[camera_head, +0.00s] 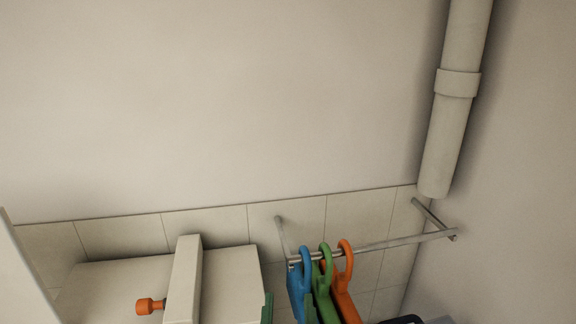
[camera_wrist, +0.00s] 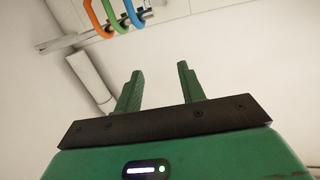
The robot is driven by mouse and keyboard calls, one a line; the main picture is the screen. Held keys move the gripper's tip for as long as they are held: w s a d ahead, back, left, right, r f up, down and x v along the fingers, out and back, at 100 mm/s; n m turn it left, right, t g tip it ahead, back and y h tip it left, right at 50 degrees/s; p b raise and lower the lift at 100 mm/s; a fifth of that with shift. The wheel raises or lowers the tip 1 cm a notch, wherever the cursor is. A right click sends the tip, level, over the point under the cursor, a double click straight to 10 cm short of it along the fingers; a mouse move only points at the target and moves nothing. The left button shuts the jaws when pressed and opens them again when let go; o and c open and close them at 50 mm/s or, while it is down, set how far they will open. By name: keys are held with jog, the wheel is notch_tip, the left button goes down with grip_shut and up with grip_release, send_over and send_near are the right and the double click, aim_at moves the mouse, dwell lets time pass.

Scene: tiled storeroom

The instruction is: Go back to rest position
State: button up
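My gripper (camera_wrist: 160,72) shows in the wrist view with its two green fingers apart and nothing between them. A dark bar and a green housing with a small lit panel lie below the fingers. In the head view a small dark green piece (camera_head: 267,308) shows at the bottom edge. It may be a fingertip of mine, but I cannot tell for sure.
A metal wall rail (camera_head: 390,243) carries blue (camera_head: 299,285), green (camera_head: 324,285) and orange (camera_head: 344,285) hangers. A thick pipe (camera_head: 447,140) runs down the corner. A pale box (camera_head: 232,275) with an orange knob (camera_head: 150,306) stands left. The upper wall is bare.

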jog(key=s+a+r+n+t+b, duration=0.1)
jog(key=s+r+t+b, duration=0.7)
jog(key=s+r+b, duration=0.3)
notch_tip(320, 180, up, 19)
jog(key=y+p, duration=0.1)
jog(key=p, duration=1.9)
notch_tip(320, 180, down, 37)
jog(key=b, duration=3.7)
jog(key=shift+w+f+b, duration=0.15)
jog(key=shift+w+b, duration=0.1)
jog(key=shift+b, duration=0.05)
jog(key=shift+d+h, duration=0.15)
jog(key=shift+h, duration=0.25)
